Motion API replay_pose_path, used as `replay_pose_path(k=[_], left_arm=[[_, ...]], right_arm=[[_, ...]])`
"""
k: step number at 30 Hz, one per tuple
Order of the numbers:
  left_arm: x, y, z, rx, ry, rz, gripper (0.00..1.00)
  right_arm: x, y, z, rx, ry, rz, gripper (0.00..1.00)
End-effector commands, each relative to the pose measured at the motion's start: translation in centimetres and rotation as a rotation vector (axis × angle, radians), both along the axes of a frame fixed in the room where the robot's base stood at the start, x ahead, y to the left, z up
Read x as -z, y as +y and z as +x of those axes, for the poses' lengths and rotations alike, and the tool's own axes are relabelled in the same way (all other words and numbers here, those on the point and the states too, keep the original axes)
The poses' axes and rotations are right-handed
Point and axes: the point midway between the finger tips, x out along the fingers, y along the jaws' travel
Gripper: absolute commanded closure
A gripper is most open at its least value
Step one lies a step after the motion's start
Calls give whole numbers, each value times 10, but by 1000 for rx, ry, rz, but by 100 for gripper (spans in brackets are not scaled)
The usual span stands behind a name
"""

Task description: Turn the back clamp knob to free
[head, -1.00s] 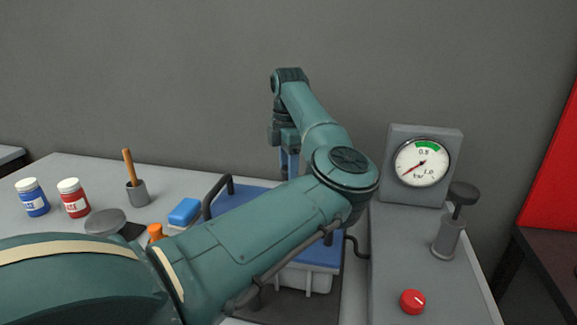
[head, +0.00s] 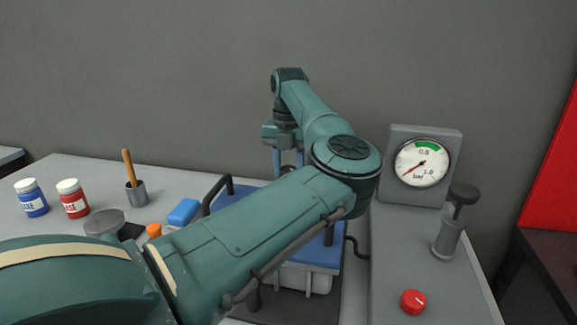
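My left arm comes in from the left and reaches across the blue-topped device (head: 322,256) to its back side. My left gripper (head: 288,165) points down behind the blue top, with its lower end partly hidden by my own forearm. Two bluish fingers show with a narrow space between them; whether they hold anything is not clear. A small dark shape lies at the fingertips, and I cannot tell whether it is the back clamp knob. No back clamp knob shows clearly. My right gripper is not in view.
A pressure gauge (head: 422,163) stands at the back right, with a grey pump-like post (head: 447,238) and a red knob (head: 413,301) nearby. Blue (head: 31,199) and red (head: 72,199) jars, a cup (head: 138,193), a blue block (head: 184,212) and an orange cap (head: 154,231) stand left.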

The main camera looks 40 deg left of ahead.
Motion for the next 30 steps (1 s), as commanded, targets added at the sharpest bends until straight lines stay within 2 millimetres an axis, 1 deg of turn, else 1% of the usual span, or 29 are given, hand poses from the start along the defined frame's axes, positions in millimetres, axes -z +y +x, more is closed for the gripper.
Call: replay_pose_path(k=[6,15,21,30], left_arm=[[-1,0,0,-191,-2,1,86],[-1,0,0,-383,-2,2,86],[-2,0,1,-451,-3,3,86],[-1,0,1,-481,-3,3,86]], right_arm=[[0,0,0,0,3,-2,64],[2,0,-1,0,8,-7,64],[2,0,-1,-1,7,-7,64],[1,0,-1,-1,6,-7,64]])
